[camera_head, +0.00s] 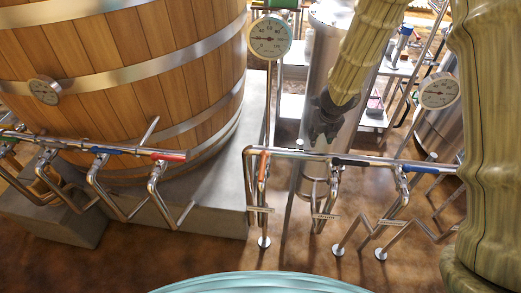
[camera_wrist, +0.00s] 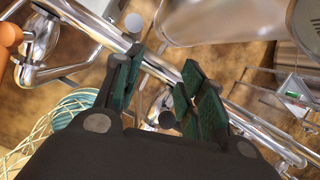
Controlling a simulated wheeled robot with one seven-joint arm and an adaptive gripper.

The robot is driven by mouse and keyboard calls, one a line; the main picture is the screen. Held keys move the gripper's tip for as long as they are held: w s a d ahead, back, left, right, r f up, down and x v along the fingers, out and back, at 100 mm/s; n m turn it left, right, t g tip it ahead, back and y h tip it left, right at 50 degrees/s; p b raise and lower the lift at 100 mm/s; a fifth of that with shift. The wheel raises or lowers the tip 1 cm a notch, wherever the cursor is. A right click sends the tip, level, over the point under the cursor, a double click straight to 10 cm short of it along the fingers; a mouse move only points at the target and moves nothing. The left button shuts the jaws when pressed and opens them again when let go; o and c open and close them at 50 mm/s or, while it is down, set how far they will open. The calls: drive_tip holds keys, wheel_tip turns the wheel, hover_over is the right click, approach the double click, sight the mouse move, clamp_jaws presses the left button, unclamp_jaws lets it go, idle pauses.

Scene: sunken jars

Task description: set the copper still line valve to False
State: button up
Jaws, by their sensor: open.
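Several valves sit on a steel pipe rail (camera_head: 300,153) in the head view, with small tags too small to read. I cannot tell which one is the copper still line valve. One has an orange handle (camera_head: 262,166), which also shows at the left edge of the wrist view (camera_wrist: 10,34). To its right are a black handle (camera_head: 350,161) and a blue handle (camera_head: 423,169). My gripper (camera_head: 325,121) is above the rail, between the orange and black handles. In the wrist view its green-padded fingers (camera_wrist: 160,88) are apart, with the steel pipe behind them and nothing visibly held.
A round gauge (camera_head: 269,38) stands above the orange handle, another gauge (camera_head: 439,92) at right. A steel cylinder (camera_head: 320,50) is behind my gripper.

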drive_tip(key=s+a+m+g+p, duration=0.1)
drive_tip(key=s+a+m+p, duration=0.15)
drive_tip(key=a, duration=0.75)
wheel_tip(320, 180, up, 2)
drive_tip(key=m+g, duration=0.1)
drive_tip(key=g, duration=0.2)
hover_over(262, 169)
drive_tip(key=shift+d+r+p, duration=0.1)
drive_tip(key=shift+d+p, duration=0.05)
drive_tip(key=shift+p, duration=0.15)
drive_tip(key=shift+s, duration=0.1)
drive_tip(key=shift+f+b, duration=0.35)
drive_tip(key=shift+f, duration=0.05)
wheel_tip(262, 169, down, 4)
drive_tip(key=b, duration=0.3)
drive_tip(key=shift+f, duration=0.1)
drive_tip(key=shift+f+b, duration=0.9)
drive_tip(key=shift+f, duration=0.55)
